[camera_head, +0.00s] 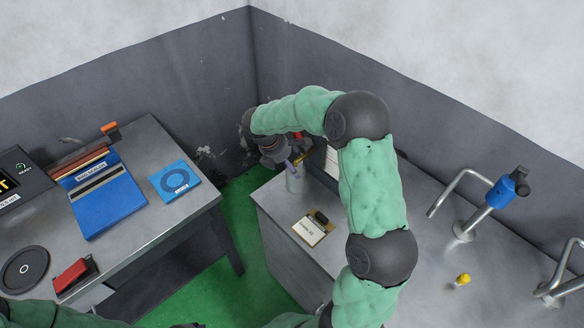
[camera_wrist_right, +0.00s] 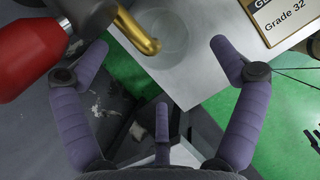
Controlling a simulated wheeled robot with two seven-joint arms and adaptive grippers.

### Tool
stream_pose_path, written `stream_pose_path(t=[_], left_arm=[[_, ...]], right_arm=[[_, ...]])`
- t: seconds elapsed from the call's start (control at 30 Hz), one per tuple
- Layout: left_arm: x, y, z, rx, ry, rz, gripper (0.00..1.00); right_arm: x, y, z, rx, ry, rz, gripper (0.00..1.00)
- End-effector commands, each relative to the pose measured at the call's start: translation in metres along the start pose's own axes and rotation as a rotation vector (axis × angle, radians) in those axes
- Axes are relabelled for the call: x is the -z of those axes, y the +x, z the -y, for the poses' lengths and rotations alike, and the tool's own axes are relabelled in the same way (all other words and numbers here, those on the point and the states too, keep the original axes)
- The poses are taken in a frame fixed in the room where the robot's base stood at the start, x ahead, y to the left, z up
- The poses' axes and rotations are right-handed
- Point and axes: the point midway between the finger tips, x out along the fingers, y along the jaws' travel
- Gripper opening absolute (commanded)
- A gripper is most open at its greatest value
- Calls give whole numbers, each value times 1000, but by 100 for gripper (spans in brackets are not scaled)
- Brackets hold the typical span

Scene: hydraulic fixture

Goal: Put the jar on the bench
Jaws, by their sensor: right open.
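The jar (camera_head: 296,182) looks clear and stands near the corner of the grey metal bench on the right (camera_head: 430,245). In the right wrist view it is a faint, see-through round shape (camera_wrist_right: 172,42) over the bench top, partly behind a brass spout. My right gripper (camera_head: 289,163) is at the jar's upper part in the head view, partly hidden by its own wrist. In the right wrist view its purple fingers (camera_wrist_right: 160,60) are spread apart, with the jar ahead between the tips. I cannot tell whether they touch it. My left gripper is not in view.
A red rounded tool (camera_wrist_right: 22,52) with a brass spout (camera_wrist_right: 138,30) is close beside the right fingers. A labelled "Grade 32" plate (camera_head: 312,230) lies near the jar. A blue-handled fixture (camera_head: 502,192) and yellow part (camera_head: 462,280) are farther right. The left table (camera_head: 150,150) holds several items.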

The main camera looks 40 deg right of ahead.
Motion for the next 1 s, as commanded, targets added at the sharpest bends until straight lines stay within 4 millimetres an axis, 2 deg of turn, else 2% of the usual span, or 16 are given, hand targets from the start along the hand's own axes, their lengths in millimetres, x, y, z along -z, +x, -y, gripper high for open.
stream_pose_path(t=[0.03,0.1,0.33,0.5,1.0], left_arm=[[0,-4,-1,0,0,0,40],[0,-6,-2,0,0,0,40],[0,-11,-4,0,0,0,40],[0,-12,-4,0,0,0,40],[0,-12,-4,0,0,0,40]], right_arm=[[0,-13,0,-3,-2,1,95],[0,-26,-1,-2,-1,0,95],[0,-56,0,-1,0,0,95],[0,-63,0,2,0,0,95],[0,-63,0,1,0,1,95]])
